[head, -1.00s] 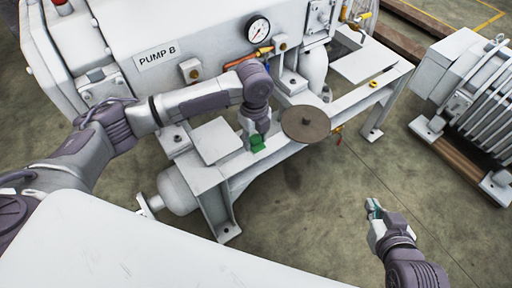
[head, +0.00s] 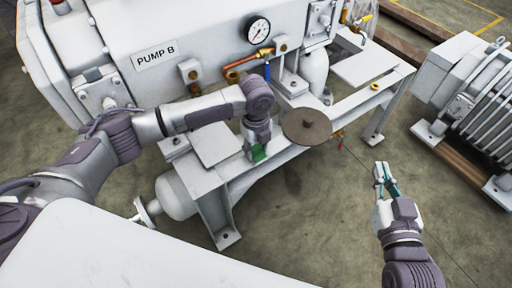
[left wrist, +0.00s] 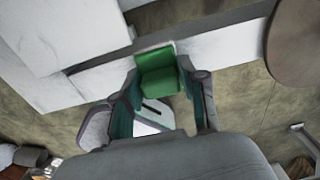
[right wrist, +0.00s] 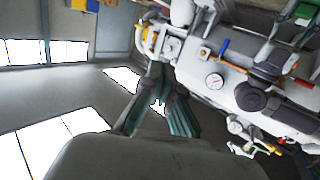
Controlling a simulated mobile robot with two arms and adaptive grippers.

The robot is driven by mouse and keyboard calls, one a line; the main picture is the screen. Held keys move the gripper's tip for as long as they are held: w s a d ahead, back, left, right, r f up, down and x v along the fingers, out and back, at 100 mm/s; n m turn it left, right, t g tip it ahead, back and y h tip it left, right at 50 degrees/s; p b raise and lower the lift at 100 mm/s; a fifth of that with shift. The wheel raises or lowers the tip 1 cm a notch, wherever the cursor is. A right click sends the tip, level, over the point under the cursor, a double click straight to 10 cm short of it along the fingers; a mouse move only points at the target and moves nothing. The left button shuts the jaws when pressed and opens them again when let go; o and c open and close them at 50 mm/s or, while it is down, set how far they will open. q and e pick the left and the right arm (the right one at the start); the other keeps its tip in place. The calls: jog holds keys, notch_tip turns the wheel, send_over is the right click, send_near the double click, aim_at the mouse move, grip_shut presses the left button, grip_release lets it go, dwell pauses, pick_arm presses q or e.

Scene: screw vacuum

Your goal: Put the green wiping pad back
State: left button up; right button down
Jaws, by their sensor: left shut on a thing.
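The green wiping pad (head: 259,153) is held in my left gripper (head: 257,143), over the front rail of the white pump frame. In the left wrist view the green pad (left wrist: 158,75) sits between the fingertips, with the pale rail behind it. I cannot tell whether the pad touches the rail. My right gripper (head: 383,170) is empty over the floor at the right. Its fingers (right wrist: 160,95) show a gap between them in the right wrist view.
A round brown disc (head: 306,126) is just right of my left gripper. The white frame (head: 222,215) carries flat plates (head: 215,143) and a long rail. The pump body (head: 185,30) stands behind. A finned unit (head: 480,95) is at the right, with open floor between.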

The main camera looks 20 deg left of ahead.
pick_arm(q)
jog(key=o, duration=1.2)
jog(key=shift+o, duration=0.2)
